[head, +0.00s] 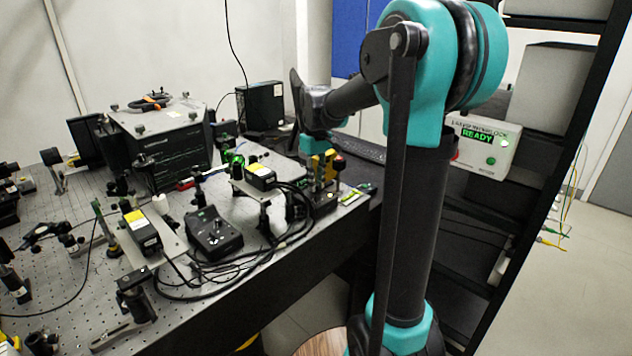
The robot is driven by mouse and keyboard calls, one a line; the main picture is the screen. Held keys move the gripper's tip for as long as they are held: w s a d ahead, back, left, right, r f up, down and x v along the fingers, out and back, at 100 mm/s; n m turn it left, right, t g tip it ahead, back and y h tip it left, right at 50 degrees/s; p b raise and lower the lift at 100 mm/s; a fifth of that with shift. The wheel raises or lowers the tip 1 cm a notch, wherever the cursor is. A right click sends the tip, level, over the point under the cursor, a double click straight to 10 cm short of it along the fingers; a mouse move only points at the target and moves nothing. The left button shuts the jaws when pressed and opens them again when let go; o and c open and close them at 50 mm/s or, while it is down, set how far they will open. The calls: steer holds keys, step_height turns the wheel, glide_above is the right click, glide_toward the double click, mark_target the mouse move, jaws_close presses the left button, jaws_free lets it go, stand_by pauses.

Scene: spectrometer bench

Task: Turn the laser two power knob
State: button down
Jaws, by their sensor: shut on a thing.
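My gripper (322,184) points down at the right edge of the optical bench, just above a small black control box (325,206). Its fingers are closed at the box's top, on what appears to be the laser two power knob. The knob is hidden by the fingers, and its setting cannot be seen. A similar black control box (212,236) with a knob on top sits to the left, apart from my gripper. Labels on both boxes are too small to read.
A black laser module with a yellow label (260,177) stands on posts just left of my gripper. Another module (142,232) stands further left. Black cables (268,237) loop between them. A white interlock box (482,145) reading "READY" is at right.

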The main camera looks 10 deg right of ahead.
steer(key=m, duration=0.5)
steer(key=shift+m, duration=0.3)
stand_by(0.4)
steer(key=c, duration=1.5)
jaws_free()
steer(key=shift+o, duration=0.2)
step_height(320, 180, up, 12)
